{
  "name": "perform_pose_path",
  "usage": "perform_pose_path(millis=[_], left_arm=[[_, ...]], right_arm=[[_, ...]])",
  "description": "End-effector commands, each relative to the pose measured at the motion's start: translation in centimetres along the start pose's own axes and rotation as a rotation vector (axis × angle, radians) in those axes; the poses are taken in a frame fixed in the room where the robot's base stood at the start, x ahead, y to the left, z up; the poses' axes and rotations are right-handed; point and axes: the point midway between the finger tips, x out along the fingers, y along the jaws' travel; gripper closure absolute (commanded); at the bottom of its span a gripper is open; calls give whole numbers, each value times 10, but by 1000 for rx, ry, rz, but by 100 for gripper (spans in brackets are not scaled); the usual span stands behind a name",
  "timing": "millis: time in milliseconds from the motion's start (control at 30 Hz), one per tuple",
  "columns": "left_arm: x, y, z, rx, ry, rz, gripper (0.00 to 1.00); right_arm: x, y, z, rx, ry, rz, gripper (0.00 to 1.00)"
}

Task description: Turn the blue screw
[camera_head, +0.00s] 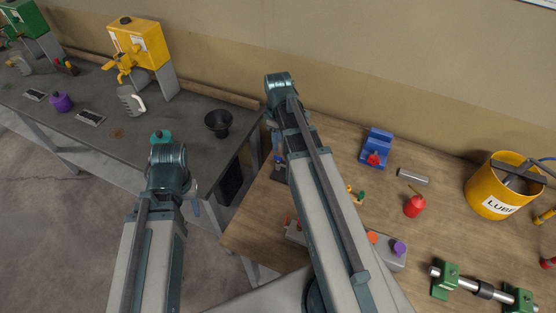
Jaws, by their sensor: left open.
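A grey block (392,262) lies on the wooden bench, with a purple knob (399,248) and an orange knob (372,237) on its right part. My right arm covers its middle, and an orange-red piece (287,219) shows at its left. I cannot make out a blue screw on the part that shows. A small blue and dark piece (279,168) shows beside my right arm, but I cannot tell what it is. My left gripper (193,188) is mostly hidden behind my left arm, over the gap before the grey table. My right gripper does not show past my raised right arm.
A blue holder (377,146), a red oil can (413,206), a metal cylinder (412,176), a yellow LUBE bucket (490,191) and a green-ended shaft stand (480,290) occupy the wooden bench (330,130). A black funnel (218,124) stands on the grey table. The bench's back edge meets the wall.

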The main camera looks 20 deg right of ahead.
Motion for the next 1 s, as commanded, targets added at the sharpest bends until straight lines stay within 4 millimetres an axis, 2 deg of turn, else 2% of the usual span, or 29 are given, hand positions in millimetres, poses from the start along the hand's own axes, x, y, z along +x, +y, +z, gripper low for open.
perform_pose_path(millis=[33, 400, 567, 867, 1000], left_arm=[[15, 1, -1, 2, 0, 0, 50], [64, 6, -4, 8, 0, -2, 50], [73, 7, -4, 7, 0, -2, 50], [72, 7, -4, 7, 0, -2, 50], [72, 7, -4, 7, 0, -2, 50]], right_arm=[[15, 0, 0, 0, 0, 0, 62], [64, 0, 0, 0, 0, 0, 62], [73, 0, 0, 0, 0, 0, 62], [73, 0, 0, 0, 0, 0, 62], [73, 0, 0, 0, 0, 0, 86]])
